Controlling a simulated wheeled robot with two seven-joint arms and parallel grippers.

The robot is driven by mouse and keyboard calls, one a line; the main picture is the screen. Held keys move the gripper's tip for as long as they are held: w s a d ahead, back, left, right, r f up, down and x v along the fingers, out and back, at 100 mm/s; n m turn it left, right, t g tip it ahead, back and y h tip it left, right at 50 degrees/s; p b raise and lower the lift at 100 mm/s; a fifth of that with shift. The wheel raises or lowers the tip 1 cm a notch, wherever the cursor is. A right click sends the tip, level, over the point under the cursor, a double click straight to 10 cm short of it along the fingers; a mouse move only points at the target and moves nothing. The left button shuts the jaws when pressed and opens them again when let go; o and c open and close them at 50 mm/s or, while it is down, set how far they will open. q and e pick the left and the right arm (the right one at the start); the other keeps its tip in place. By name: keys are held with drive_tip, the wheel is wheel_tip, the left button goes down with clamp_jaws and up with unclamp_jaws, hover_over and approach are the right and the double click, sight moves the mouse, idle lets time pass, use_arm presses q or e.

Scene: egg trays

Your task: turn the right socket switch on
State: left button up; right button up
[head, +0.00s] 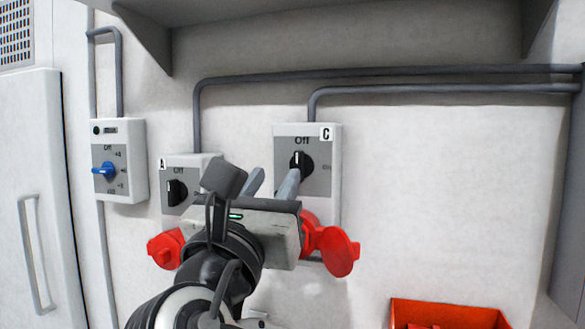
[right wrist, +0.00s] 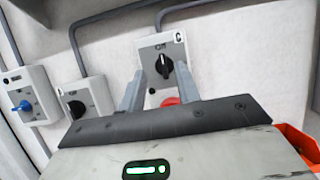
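The right socket switch is a grey-white box labelled C (head: 328,180) with a round black knob (head: 303,161). The knob's white mark points up towards "Off". In the right wrist view the knob (right wrist: 164,66) shows upright between my two fingertips. My right gripper (head: 276,178) is open, with its fingers reaching towards the knob. In the head view one finger overlaps the knob's lower left. I cannot tell whether a finger touches it. The gripper (right wrist: 159,72) hides the lower part of box C in the head view. My left gripper is not in view.
Box A (head: 172,196) with a black knob stands left of box C, partly behind my gripper. A box with a blue knob (head: 106,170) is further left. Red socket covers (head: 338,252) stick out below. A shelf is above; a red bin (head: 450,312) is lower right.

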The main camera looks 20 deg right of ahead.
sight(298, 165)
drive_tip(key=w+d, duration=0.1)
drive_tip(key=w, duration=0.1)
drive_tip(key=w+d+p, duration=0.1)
drive_tip(key=w+d, duration=0.2)
drive_tip(key=w, duration=0.2)
drive_tip(key=shift+d+p, duration=0.3)
drive_tip(key=shift+d, duration=0.1)
drive_tip(key=shift+p+x, duration=0.35)
drive_tip(key=shift+x, duration=0.55)
drive_tip(key=shift+f, duration=0.15)
clamp_jaws()
